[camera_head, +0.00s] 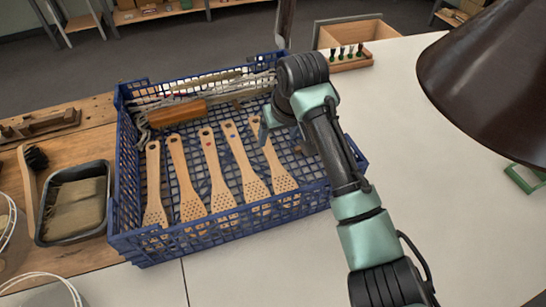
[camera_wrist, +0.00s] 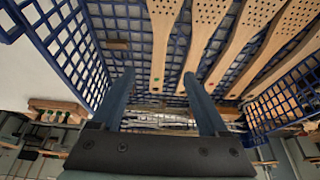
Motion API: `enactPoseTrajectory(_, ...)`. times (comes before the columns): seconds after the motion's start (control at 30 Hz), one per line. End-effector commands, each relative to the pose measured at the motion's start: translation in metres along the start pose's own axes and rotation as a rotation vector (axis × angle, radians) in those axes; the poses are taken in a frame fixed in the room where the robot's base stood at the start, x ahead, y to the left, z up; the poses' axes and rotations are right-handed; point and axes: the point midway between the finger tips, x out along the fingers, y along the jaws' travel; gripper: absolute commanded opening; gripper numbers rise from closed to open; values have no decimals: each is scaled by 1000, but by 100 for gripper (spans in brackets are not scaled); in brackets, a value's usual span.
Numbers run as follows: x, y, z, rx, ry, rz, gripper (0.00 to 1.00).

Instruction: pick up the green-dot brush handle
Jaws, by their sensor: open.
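Several pale wooden brush handles with drilled heads lie side by side in a blue mesh crate (camera_head: 128,235). The green-dot brush handle (camera_head: 280,172) is the rightmost in the head view, where my gripper hides its dot. In the wrist view the green-dot brush handle (camera_wrist: 162,40) is leftmost, its green dot near the narrow end. My gripper (camera_wrist: 159,75) is open and empty, and that narrow end appears between its fingers. The neighbouring handle (camera_wrist: 195,45) passes close to the right finger. In the head view my gripper (camera_head: 265,128) is over the crate; contact cannot be told.
A wooden brush block (camera_head: 178,112) and pale strands lie at the crate's back. A grey tray (camera_head: 75,205) and dark-bristled brush (camera_head: 36,158) are left. A brown lamp shade (camera_head: 490,85) overhangs the right. The white tabletop (camera_head: 420,150) right of the crate is largely clear.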

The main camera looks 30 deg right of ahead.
Motion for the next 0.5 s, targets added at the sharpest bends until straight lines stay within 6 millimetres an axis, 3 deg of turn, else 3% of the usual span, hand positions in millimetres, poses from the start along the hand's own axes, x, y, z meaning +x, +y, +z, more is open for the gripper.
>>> enactPoseTrajectory(0.23, 47, 0, 1, -1, -2, 1, 77)
enactPoseTrajectory(0.5, 69, 0, 0, -2, 2, 1, 77)
